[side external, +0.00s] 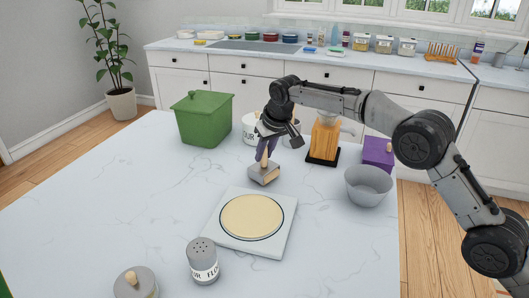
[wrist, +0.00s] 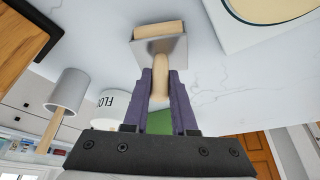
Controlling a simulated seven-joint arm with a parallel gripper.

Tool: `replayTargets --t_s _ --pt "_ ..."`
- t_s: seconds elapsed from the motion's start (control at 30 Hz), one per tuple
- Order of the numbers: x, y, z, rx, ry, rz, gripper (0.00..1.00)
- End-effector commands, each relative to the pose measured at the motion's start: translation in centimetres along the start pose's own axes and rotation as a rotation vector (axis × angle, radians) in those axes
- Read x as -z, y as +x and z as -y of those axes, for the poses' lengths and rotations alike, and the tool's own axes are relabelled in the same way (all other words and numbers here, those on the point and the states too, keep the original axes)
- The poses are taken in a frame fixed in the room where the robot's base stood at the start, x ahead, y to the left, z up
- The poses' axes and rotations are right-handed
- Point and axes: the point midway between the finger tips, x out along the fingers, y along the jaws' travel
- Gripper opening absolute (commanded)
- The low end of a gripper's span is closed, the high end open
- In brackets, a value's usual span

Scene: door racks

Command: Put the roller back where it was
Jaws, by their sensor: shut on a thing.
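My gripper (wrist: 160,80), with purple fingers, is shut on the wooden handle of a tool with a grey metal head and a wooden piece at its end; I take this tool to be the roller (wrist: 160,45). In the side external view the roller (side external: 264,176) hangs head down, low over the white counter, just behind the board with the dough. I cannot tell whether it touches the counter. A round of flat dough (side external: 251,217) lies on the square white board (side external: 280,245).
A green bin (side external: 203,118) and a white flour canister (side external: 249,128) stand behind. A wooden stand (side external: 323,145), purple box (side external: 378,153) and grey bowl (side external: 368,186) are at right. A shaker (side external: 202,262) and a knobbed grey lid (side external: 134,284) are in front. The left counter is clear.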

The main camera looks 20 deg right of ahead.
Motion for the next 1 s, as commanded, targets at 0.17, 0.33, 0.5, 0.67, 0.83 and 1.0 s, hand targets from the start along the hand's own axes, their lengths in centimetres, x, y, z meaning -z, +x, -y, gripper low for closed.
replayTargets --t_s 0.17,0.33,0.5,0.67,0.83,1.0 --pt "0.0 0.1 0.0 0.000 0.000 -0.002 0.00" --pt "-0.2 0.6 0.0 0.000 0.000 -0.002 0.00" --pt "-0.6 1.2 0.0 -0.001 -0.001 0.005 0.00" --pt "-1.0 1.7 -0.1 -0.003 -0.001 0.016 0.34" --pt "-0.8 1.5 0.0 -0.002 -0.001 0.010 0.55" --pt "-0.6 1.3 0.0 -0.001 -0.001 0.005 0.55"
